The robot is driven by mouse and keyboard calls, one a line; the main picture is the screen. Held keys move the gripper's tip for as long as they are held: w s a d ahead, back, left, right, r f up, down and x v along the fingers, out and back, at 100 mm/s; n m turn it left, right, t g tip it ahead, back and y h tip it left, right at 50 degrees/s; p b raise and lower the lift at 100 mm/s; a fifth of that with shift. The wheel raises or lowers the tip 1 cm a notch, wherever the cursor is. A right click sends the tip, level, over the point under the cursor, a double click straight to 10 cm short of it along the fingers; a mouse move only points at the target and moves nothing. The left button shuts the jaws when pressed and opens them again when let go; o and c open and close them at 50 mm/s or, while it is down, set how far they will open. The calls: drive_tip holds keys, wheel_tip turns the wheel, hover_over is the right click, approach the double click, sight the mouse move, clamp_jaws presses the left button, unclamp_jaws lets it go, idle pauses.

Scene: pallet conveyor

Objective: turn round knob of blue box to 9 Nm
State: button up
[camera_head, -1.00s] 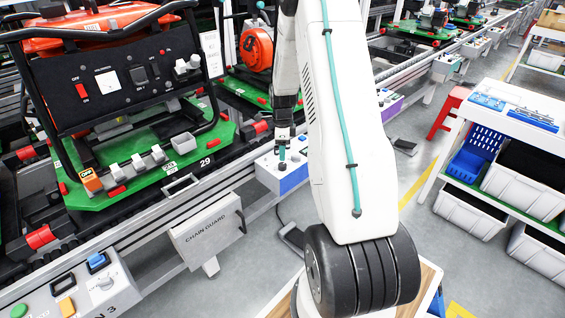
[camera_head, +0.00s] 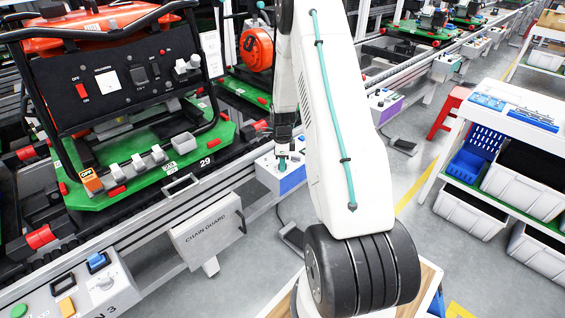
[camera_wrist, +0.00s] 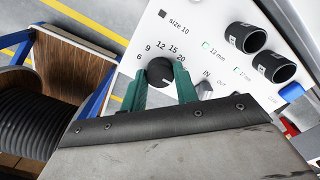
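The blue box (camera_head: 291,181) stands beside the conveyor in the head view, with a white top and a blue front. In the wrist view, its white top panel (camera_wrist: 205,22) carries a round black knob (camera_wrist: 159,71) with the numbers 6, 9, 12, 15 and 20 around it. A small pale mark shows on the knob's lower right, but I cannot read its setting from it. My gripper (camera_wrist: 160,76) has its green fingers apart, one on each side of the knob. Whether they touch it is unclear. In the head view my gripper (camera_head: 283,163) is over the box.
Two black round sockets (camera_wrist: 257,52) and a small toggle by the IN label are right of the knob. A chain guard (camera_head: 207,228) and the conveyor are to the left. A white shelf (camera_head: 497,112) with bins stands right. Grey floor lies between.

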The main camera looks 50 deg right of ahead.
drive_tip(key=shift+n, duration=0.3)
drive_tip(key=n, duration=0.3)
drive_tip(key=shift+n, duration=0.4)
drive_tip(key=n, duration=0.3)
drive_tip(key=shift+n, duration=0.3)
drive_tip(key=n, duration=0.4)
drive_tip(key=shift+n, duration=0.3)
drive_tip(key=n, duration=0.3)
drive_tip(key=shift+n, duration=0.3)
drive_tip(key=n, duration=0.3)
drive_tip(key=shift+n, duration=0.3)
drive_tip(key=n, duration=0.3)
drive_tip(key=shift+n, duration=0.4)
drive_tip(key=n, duration=0.6)
